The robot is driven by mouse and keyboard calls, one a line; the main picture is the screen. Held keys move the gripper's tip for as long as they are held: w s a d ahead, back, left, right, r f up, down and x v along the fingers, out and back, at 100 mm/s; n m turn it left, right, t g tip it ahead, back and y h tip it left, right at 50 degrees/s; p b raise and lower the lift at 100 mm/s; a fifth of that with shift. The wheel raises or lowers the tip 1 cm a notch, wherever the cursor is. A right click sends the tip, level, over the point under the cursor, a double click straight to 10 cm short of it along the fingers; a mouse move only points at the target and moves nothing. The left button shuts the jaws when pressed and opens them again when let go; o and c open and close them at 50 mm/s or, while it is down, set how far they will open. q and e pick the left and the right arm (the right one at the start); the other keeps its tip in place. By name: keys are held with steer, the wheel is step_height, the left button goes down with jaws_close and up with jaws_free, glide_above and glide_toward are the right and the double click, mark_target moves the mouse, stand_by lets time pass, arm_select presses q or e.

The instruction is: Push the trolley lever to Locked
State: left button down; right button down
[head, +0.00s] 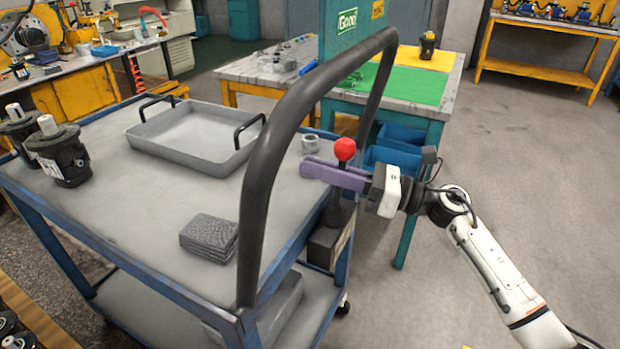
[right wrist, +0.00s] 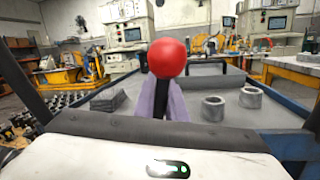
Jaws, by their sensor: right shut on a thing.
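The trolley lever is a dark stick with a red ball knob (head: 344,149), rising from a dark box (head: 323,246) on the trolley's right side. It stands roughly upright; its marking plate is too small to read, so I cannot tell its setting. My right gripper (head: 316,171) is shut on the lever just below the knob, its purple fingers on either side of the stick. The right wrist view shows the red knob (right wrist: 167,58) above the purple fingers (right wrist: 162,102). The trolley (head: 130,215) has a grey top and blue frame. My left gripper is not in view.
A black arched handle (head: 262,165) rises close to my right gripper. On the trolley are a grey tray (head: 185,155), a dark folded stack (head: 209,236), a metal ring (head: 311,143) and dark motors (head: 60,155). A teal table (head: 410,130) stands behind. Floor at right is clear.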

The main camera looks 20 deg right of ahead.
steer(key=shift+w+d+f+m+t, duration=0.2)
steer(key=shift+w+d+m+t, duration=0.25)
steer(key=shift+m, duration=0.45)
steer(key=shift+w+d+m, duration=0.2)
steer(key=shift+m, duration=0.2)
steer(key=c, duration=1.8)
jaws_free()
steer(key=shift+f, duration=0.1)
